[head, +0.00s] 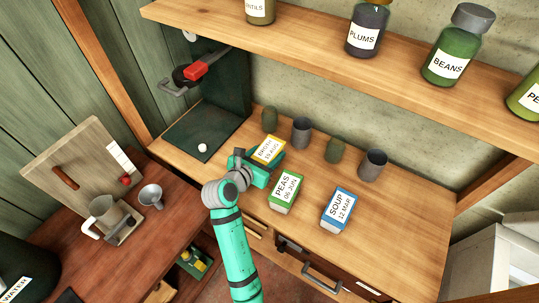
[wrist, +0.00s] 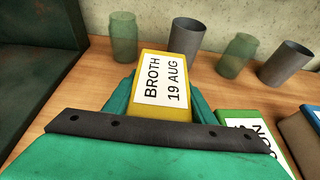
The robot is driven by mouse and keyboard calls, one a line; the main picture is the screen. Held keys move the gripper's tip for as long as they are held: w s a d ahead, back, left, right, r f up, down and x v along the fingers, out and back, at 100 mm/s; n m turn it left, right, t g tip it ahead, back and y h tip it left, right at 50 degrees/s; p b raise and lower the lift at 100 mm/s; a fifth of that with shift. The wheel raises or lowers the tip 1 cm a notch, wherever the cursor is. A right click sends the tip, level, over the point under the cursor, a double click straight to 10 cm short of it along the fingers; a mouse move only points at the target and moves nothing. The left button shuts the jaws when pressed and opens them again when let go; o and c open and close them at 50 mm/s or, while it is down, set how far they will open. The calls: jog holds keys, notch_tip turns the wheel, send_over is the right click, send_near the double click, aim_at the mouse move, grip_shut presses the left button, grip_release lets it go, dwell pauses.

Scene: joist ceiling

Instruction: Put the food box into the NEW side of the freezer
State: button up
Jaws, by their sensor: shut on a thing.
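A yellow food box labelled BROTH 19 AUG (head: 269,149) is at the middle of the wooden counter. My gripper (head: 262,168) is shut on it from the near side, and I cannot tell whether it rests on the counter or is just above it. In the wrist view the yellow box (wrist: 165,80) stands between the two teal fingers, label facing me. No side marked NEW is visible.
Grey cups (head: 372,164) and green glasses (head: 334,150) stand behind the boxes. A shelf with jars (head: 367,27) overhangs the counter. A dark machine with a red part (head: 197,70) is at the left. A pale cabinet (head: 478,265) is at the lower right. The counter's right part is clear.

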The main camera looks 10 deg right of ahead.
jog(key=shift+f, duration=0.65)
jog(key=shift+f, duration=0.15)
jog(key=o, duration=1.4)
jog(key=shift+w, duration=0.1)
